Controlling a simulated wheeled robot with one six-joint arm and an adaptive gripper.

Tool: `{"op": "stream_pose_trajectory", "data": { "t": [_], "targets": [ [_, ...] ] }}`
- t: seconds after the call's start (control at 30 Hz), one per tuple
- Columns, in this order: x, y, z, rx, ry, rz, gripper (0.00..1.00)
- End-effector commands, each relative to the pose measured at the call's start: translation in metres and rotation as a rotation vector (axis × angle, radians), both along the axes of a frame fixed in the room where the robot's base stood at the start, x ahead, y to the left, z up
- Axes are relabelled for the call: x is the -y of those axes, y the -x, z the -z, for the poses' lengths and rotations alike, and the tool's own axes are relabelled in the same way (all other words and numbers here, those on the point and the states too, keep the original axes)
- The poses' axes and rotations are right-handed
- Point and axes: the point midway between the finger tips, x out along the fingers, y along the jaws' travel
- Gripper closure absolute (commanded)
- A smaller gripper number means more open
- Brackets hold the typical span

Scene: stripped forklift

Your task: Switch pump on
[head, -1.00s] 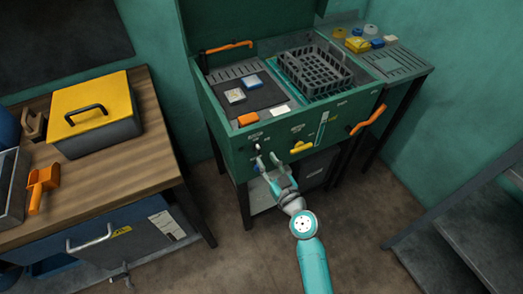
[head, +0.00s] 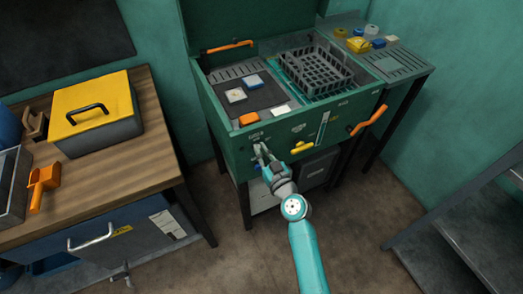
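The green machine (head: 236,160) stands ahead with its lid raised and small controls and labels on its front panel. My gripper (head: 261,149) is at the left part of this panel, over the small controls under a pale label (head: 256,135). Its fingers cover the spot where a small dark-and-white control showed before. I cannot tell whether they touch it or how far apart they are. Which control is the pump switch cannot be read at this size. A yellow handle (head: 302,148) sits on the panel to the right of my gripper.
An orange handle (head: 368,119) sticks out at the machine's right front corner. A grey basket (head: 312,68) and small blocks lie on top. A wooden bench (head: 100,180) with a yellow-lidded box (head: 92,105) stands left. Floor shows to the right.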

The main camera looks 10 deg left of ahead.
Motion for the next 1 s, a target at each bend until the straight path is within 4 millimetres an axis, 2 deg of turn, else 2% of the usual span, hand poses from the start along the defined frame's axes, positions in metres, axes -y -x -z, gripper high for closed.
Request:
{"op": "stream_pose_trajectory", "data": {
  "t": [0.47, 1.0],
  "targets": [
    [0.0016, -0.0011, -0.0001, -0.056, -0.083, 0.000, 1.00],
    [0.0088, -0.0061, 0.0028, -0.320, -0.476, 0.001, 1.00]
  ]
}}
